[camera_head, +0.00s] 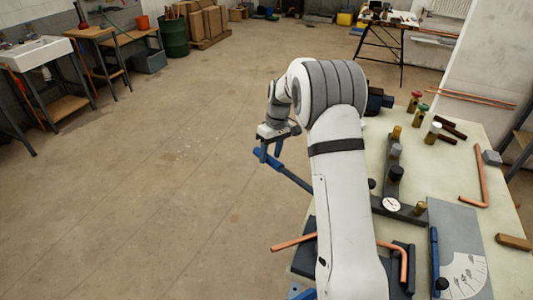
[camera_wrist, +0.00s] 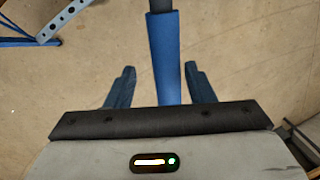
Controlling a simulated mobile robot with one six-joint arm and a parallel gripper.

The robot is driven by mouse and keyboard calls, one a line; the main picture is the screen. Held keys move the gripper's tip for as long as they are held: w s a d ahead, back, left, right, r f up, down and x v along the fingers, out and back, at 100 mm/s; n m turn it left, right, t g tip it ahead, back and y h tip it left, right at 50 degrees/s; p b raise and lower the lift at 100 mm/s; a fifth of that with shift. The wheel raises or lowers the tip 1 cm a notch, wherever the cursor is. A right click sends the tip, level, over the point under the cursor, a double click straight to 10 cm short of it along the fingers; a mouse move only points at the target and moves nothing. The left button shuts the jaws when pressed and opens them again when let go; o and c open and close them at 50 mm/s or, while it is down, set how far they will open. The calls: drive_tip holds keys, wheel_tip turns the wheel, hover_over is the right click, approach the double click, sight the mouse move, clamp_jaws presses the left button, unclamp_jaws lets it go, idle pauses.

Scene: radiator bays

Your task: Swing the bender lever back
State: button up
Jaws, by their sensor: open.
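The bender lever has a blue grip (camera_head: 272,160) and a dark bar, and it sticks out over the floor left of the bench in the head view. Its blue grip (camera_wrist: 165,60) stands between my open fingers in the wrist view, nearer the right one, with a gap visible on each side. My gripper (camera_wrist: 160,72) is open around it; I cannot tell the height between them. In the head view my gripper (camera_head: 268,150) is at the lever's outer end. A copper pipe (camera_head: 292,242) runs under my arm. My arm hides most of the bender.
The bench (camera_head: 510,240) on the right holds a gauge (camera_head: 391,204) on a dark manifold, several valves, an angle plate (camera_head: 463,272) and a bent copper pipe (camera_head: 484,175). The floor left of the bench is clear. A sink (camera_head: 40,52) stands far left.

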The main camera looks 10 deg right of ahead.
wheel_tip(320, 180, up, 8)
drive_tip(key=d, duration=0.1)
drive_tip(key=shift+w+d+f+b, duration=0.2)
drive_tip(key=shift+w+b, duration=0.15)
drive_tip(key=shift+w, duration=0.05)
drive_tip(key=s+d+r+m+t+h, duration=0.15)
drive_tip(key=s+r, duration=0.25)
drive_tip(key=s, duration=0.5)
drive_tip(key=s+r+m+t+y, duration=0.1)
drive_tip(key=s+r+m, duration=0.1)
drive_tip(key=s+r, duration=0.45)
drive_tip(key=s+f+m+t, duration=0.1)
drive_tip(key=s+f, duration=0.1)
drive_tip(key=s, duration=0.8)
drive_tip(key=s+f+m+h, duration=0.1)
drive_tip(key=s+f+m, duration=0.1)
drive_tip(key=s, duration=0.8)
drive_tip(key=shift+s+d+f+t, duration=0.25)
drive_tip(key=shift+d+f+t, duration=0.1)
drive_tip(key=shift+f, duration=0.25)
